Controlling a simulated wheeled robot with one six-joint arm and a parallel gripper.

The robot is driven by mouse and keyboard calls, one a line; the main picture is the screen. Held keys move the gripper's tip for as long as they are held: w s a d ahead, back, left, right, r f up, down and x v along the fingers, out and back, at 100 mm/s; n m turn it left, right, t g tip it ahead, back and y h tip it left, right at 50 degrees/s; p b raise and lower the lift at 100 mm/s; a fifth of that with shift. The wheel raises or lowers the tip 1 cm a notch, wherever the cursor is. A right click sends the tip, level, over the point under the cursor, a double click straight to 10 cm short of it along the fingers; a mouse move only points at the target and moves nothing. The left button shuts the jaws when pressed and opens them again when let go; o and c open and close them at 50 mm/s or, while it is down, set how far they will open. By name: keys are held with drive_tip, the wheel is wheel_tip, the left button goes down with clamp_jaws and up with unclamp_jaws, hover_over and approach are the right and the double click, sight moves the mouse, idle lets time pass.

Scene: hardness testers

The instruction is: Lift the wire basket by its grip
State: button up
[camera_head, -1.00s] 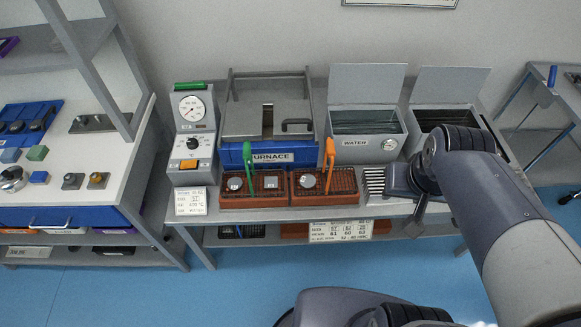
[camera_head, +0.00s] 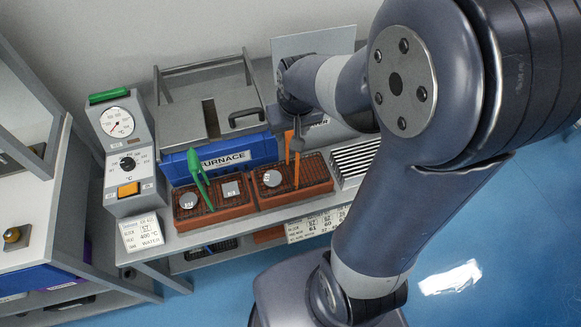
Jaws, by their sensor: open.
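A dark wire basket (camera_head: 310,170) with an upright orange grip (camera_head: 288,146) sits on the right red brick block, with a round grey sample inside. A second basket (camera_head: 213,193) with a green grip (camera_head: 197,166) sits on the left block, holding a round sample and a pale square one. My gripper (camera_head: 297,145) is open, pointing down beside the upper part of the orange grip. The arm partly hides it, and I cannot tell whether the grip is between the fingers or touched.
The blue-fronted furnace (camera_head: 222,158) stands behind the baskets, and a dial controller (camera_head: 123,140) stands left of them. A ribbed metal rack (camera_head: 353,162) is close on the right. My arm hides most of the water tank.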

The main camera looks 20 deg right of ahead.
sight(292, 134)
drive_tip(key=shift+d+x, duration=0.15)
drive_tip(key=shift+x, duration=1.15)
drive_tip(key=shift+d+x, duration=0.1)
drive_tip(key=shift+x, duration=1.25)
drive_tip(key=shift+c, duration=0.5)
drive_tip(key=shift+s, duration=0.1)
clamp_jaws()
drive_tip(key=shift+r, duration=0.1)
